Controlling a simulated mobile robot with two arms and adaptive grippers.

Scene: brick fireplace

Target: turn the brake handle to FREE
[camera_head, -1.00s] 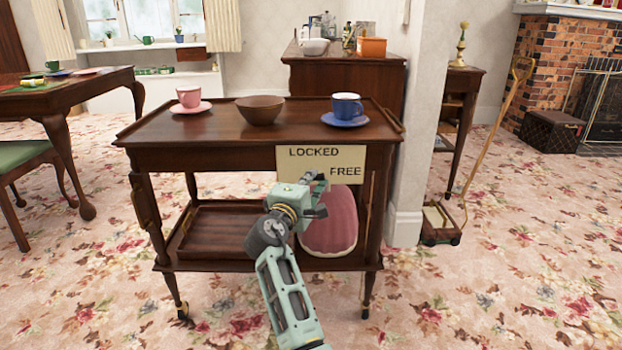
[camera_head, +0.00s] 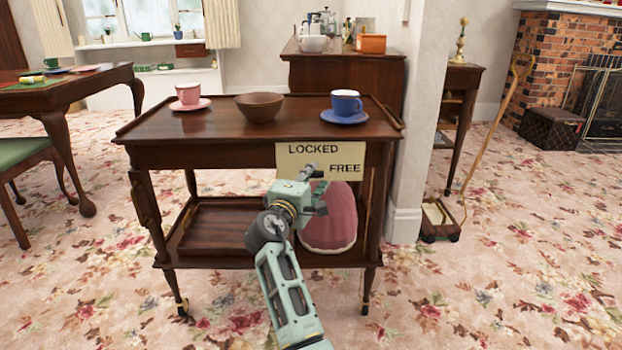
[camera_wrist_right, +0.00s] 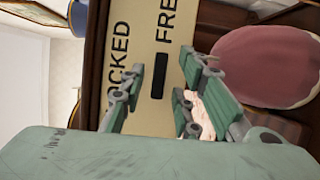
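The brake plate (camera_head: 300,159) is a cream sign on the front right of a dark wooden trolley (camera_head: 220,157). It reads LOCKED at upper left and FREE at lower right. In the right wrist view the plate (camera_wrist_right: 143,55) appears turned on its side. A small black bar (camera_wrist_right: 158,76) on it lies in line with the word FREE; I cannot tell whether this is the whole brake handle. My right gripper (camera_head: 314,184) is in front of the plate. In the wrist view its fingers (camera_wrist_right: 160,98) are apart, with the bar showing between them. My left gripper is out of view.
A pink cup (camera_head: 188,94), a brown bowl (camera_head: 262,107) and a blue cup (camera_head: 346,102) stand on the trolley top. A pink rounded object (camera_head: 331,220) and a wooden tray (camera_head: 215,228) are on the lower shelf. A wall end (camera_head: 412,130) stands close on the right.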

